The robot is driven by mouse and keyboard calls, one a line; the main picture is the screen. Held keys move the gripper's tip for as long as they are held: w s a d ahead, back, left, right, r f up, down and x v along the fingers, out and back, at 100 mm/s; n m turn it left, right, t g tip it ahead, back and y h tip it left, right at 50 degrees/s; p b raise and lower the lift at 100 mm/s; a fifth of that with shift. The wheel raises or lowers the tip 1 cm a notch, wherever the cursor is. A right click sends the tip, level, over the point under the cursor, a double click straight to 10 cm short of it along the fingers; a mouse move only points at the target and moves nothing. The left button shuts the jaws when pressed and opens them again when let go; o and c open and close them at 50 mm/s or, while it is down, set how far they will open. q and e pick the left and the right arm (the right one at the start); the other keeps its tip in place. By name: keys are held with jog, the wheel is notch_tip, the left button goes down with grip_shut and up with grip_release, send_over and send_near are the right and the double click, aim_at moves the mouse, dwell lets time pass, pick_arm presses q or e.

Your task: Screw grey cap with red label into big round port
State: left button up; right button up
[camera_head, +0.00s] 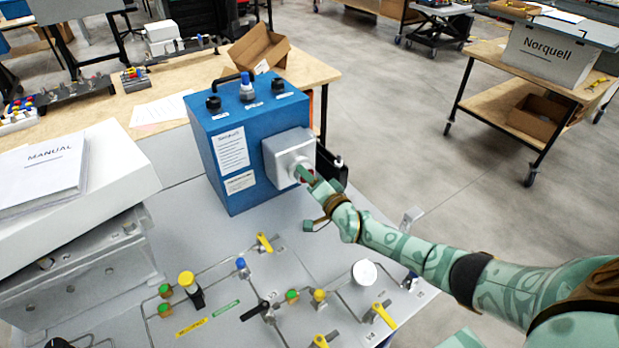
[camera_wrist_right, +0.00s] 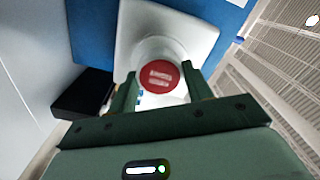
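The grey cap with the red label (camera_wrist_right: 159,76) sits in front of the round collar of the pale square port housing (camera_wrist_right: 190,35). Its red face points at the wrist camera. Whether it is seated in the port or only held against it, I cannot tell. My right gripper (camera_wrist_right: 160,86) has one finger on each side of the cap, and they appear to touch its rim. In the head view the right gripper (camera_head: 306,177) reaches the housing (camera_head: 285,152) on the blue analyser box (camera_head: 228,150); the cap is mostly hidden there. My left gripper is not in view.
A black holder (camera_head: 335,168) stands close beside the housing. A panel with pipes, yellow valves (camera_head: 264,243) and a white round gauge (camera_head: 364,272) lies in front of the box. A manual (camera_head: 42,178) lies on a white case at left. Open floor is at right.

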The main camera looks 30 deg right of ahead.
jog(key=m+b, duration=0.7)
jog(key=m, duration=1.7)
jog(key=shift+f+b, duration=0.1)
jog(key=shift+b, duration=0.3)
jog(key=o, duration=1.1)
jog(key=n+p, duration=0.9)
jog(key=n, duration=1.5)
jog(key=shift+r, duration=0.2)
